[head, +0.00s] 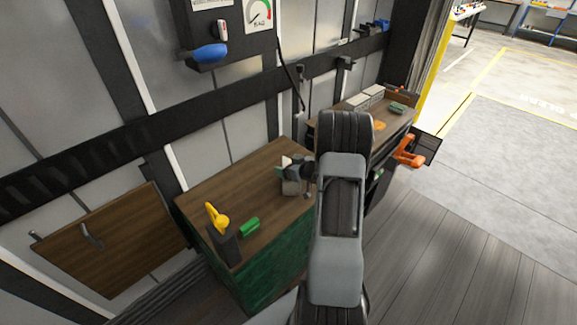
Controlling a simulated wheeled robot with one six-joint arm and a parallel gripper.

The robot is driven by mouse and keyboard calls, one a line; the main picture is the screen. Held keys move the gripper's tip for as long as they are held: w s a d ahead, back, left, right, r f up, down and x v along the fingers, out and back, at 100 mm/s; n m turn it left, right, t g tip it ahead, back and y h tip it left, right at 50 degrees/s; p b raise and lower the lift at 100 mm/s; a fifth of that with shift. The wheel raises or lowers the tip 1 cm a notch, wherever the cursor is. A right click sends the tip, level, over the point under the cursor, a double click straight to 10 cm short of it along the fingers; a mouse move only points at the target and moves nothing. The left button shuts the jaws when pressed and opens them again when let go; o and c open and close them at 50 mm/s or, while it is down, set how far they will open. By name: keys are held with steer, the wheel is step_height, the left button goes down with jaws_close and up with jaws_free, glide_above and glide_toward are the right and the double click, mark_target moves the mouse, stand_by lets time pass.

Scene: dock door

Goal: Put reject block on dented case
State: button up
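My arm reaches down the middle of the head view, and my gripper (297,170) is small and partly hidden at the right end of the near wooden bench (225,190). Its fingers are too small to tell whether they are open or shut. A small grey box-like thing (291,187) and a whitish piece (285,161) show right beside it; I cannot tell whether it touches them. A green block (250,227) lies on the near bench's front left part, apart from my gripper. I cannot tell for sure which thing is the reject block or the dented case.
A black holder (225,243) with a yellow-handled tool (215,216) stands at the near bench's left corner. The far bench (345,112) carries pale boxes (365,98), a green item (397,108) and a flat orange item (379,126). Open floor (430,235) lies to the right.

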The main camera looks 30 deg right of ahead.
steer(key=shift+o, duration=0.9)
steer(key=shift+r, duration=0.25)
steer(key=v, duration=1.1)
steer(key=w+a+r+m+g+h, duration=0.1)
steer(key=a+r+m+g+h, duration=0.1)
steer(key=a+r+g+h, duration=0.5)
steer(key=s+a+r+g+y, duration=0.1)
steer(key=s+a+r+y, duration=0.1)
steer(key=s+a, duration=0.5)
steer(key=s+a+r+g+y, duration=0.1)
steer(key=s+a+r+y, duration=0.1)
steer(key=s+a, duration=0.5)
steer(key=a+r, duration=0.1)
steer(key=a, duration=0.4)
steer(key=shift+s+a+g+y+p, duration=0.15)
steer(key=shift+a+g+y+p, duration=0.15)
steer(key=shift+g+y, duration=0.1)
